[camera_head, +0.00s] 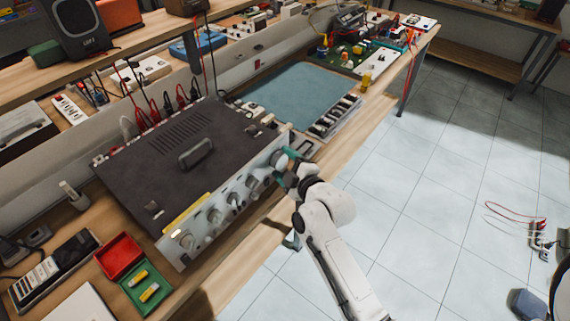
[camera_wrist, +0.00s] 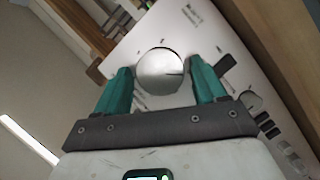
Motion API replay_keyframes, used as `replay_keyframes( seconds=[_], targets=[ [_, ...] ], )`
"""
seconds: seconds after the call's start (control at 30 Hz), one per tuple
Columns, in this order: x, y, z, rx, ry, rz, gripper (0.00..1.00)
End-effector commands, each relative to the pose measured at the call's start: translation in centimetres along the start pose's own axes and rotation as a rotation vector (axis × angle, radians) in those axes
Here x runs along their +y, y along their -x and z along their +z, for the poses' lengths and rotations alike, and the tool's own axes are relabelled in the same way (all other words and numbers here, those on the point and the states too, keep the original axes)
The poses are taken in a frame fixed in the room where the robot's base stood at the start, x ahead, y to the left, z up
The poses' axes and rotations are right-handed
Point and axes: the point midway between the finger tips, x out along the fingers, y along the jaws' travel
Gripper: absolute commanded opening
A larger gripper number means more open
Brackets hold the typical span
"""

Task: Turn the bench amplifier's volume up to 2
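The bench amplifier (camera_head: 165,150) is a wide dark-topped box with a pale front panel and a row of round knobs, on the wooden bench. My gripper (camera_head: 287,160) is at the right end of that panel, partly hidden by my arm. The fingers are open, one on each side, with a small gap visible at each. Whether either touches the knob cannot be told. The scale marks are too small to read.
Smaller knobs (camera_wrist: 250,99) and buttons sit right of the fingers on the panel. A blue-green mat (camera_head: 300,95) lies behind the amplifier's right side. An open red and green box (camera_head: 120,255) is at the front left. Tiled floor (camera_head: 430,190) right of the bench is mostly clear.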

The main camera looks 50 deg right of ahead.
Motion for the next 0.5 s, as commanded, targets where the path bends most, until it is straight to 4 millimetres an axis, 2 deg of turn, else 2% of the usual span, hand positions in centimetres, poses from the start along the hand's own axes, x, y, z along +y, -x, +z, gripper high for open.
replay_keyframes(
  seconds=[0.07,0.43,0.5],
  targets=[
    [-0.01,0.01,-0.01,0.000,0.000,0.000,0.63],
    [-0.02,0.02,-0.01,0.000,0.000,-0.001,0.27],
    [-0.03,0.02,-0.01,0.000,0.000,-0.001,0.26]
  ],
)
